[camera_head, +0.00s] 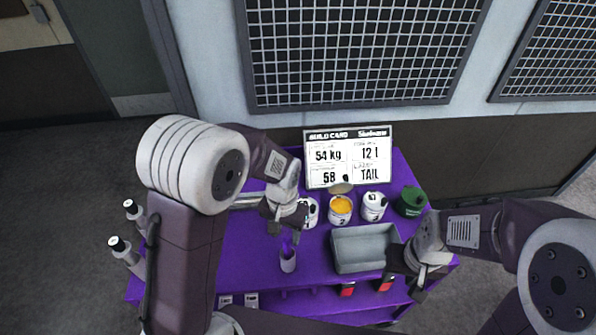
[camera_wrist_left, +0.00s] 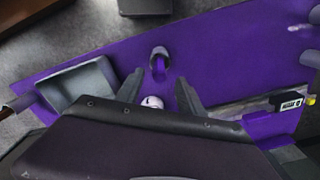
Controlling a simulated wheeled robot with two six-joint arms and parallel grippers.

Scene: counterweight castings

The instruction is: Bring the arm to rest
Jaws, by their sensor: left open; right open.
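My left gripper (camera_head: 286,228) is open and empty above the purple table, left of the cans. In the left wrist view its two fingers (camera_wrist_left: 158,95) stand apart, with a white rounded thing (camera_wrist_left: 152,101) visible between and below them. A small pale cup with a purple part (camera_head: 288,262) stands just in front of the left gripper; what looks like the same cup shows beyond the fingers in the wrist view (camera_wrist_left: 160,56). My right gripper (camera_head: 408,278) is open at the table's right front, beside the grey tray (camera_head: 336,262). I see nothing held in it.
A build card (camera_head: 348,156) stands at the back of the purple table (camera_head: 240,262). Red-marked items (camera_head: 347,290) sit below the front edge.

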